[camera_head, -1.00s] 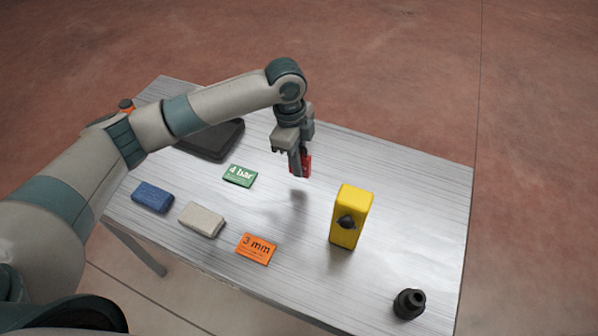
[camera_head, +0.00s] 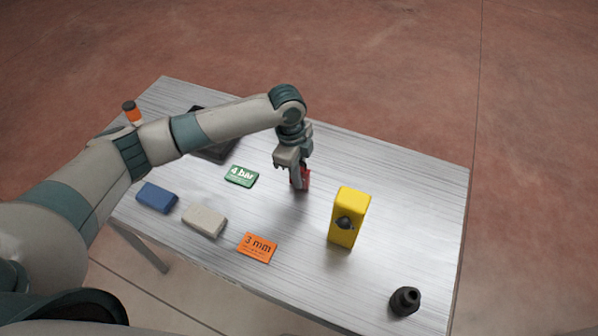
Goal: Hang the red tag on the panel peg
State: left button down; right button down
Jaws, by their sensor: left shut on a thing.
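The red tag (camera_head: 305,179) is in the jaws of my left gripper (camera_head: 298,183), which is shut on it. The fingers hide part of the tag. The tag is just above the table or touching it; I cannot tell which. The yellow panel (camera_head: 350,205) stands upright to the right and nearer. A dark round peg (camera_head: 345,223) sticks out of its front face, and nothing hangs on it. My right gripper does not show.
On the table (camera_head: 410,200) lie a green "4 bar" tag (camera_head: 241,176), an orange "3 mm" tag (camera_head: 257,247), a blue block (camera_head: 157,197), a beige block (camera_head: 204,220) and a dark tray (camera_head: 215,150). A black fitting (camera_head: 405,301) stands front right. An orange-banded bottle (camera_head: 131,113) stands back left.

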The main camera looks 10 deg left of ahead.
pick_arm(q)
jog(key=shift+f, duration=0.2)
jog(key=c, duration=1.7)
grip_release()
jog(key=shift+c, duration=0.2)
jog(key=shift+f+b, duration=0.15)
jog(key=shift+b, duration=0.7)
notch_tip(320, 180, up, 18)
jog(key=a+b, duration=0.2)
jog(key=b, duration=0.3)
jog(key=shift+f, duration=0.2)
